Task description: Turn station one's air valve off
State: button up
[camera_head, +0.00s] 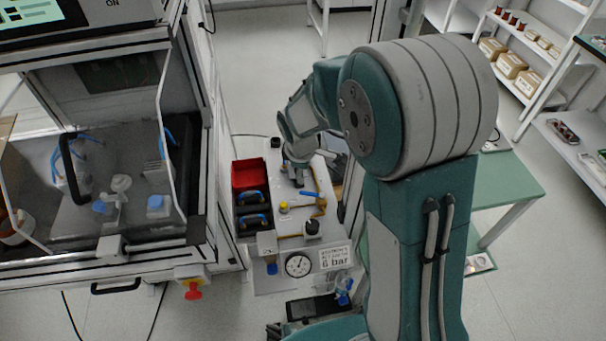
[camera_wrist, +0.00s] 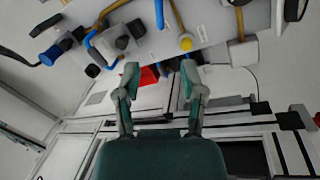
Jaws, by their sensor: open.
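A pale air panel (camera_head: 270,279) stands in the middle of the head view. It carries a round gauge (camera_head: 298,265), a label reading 6 bar (camera_head: 335,258), brass pipes (camera_head: 321,208) and a yellow knob (camera_head: 284,206). A small blue lever on the pipe (camera_head: 309,194) looks like the valve handle, but I cannot tell its setting. My gripper (camera_head: 297,180) is above the panel's far part. In the wrist view my gripper (camera_wrist: 160,72) is open and empty, its fingertips apart. The yellow knob (camera_wrist: 186,44) and brass pipe (camera_wrist: 112,9) lie beyond the fingertips. No contact is visible.
A red bin (camera_head: 248,175) and dark bins with blue-handled things (camera_head: 252,220) stand left of the panel. A glazed test cabinet (camera_head: 205,190) with a red knob (camera_head: 193,290) fills the left. A green table (camera_head: 512,185) and shelves are at right.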

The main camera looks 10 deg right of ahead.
jog(key=m, duration=0.3)
jog(key=m+g+y, duration=0.2)
jog(key=m+g, duration=0.2)
jog(key=m, duration=2.9)
send_near(311, 194)
jog(key=x, duration=0.3)
jog(key=a+x, duration=0.1)
jog(key=x, duration=0.1)
jog(key=w+x, duration=0.1)
jog(key=x, duration=0.2)
jog(key=shift+a+f, duration=0.35)
jog(key=shift+f, duration=0.05)
grip_shut()
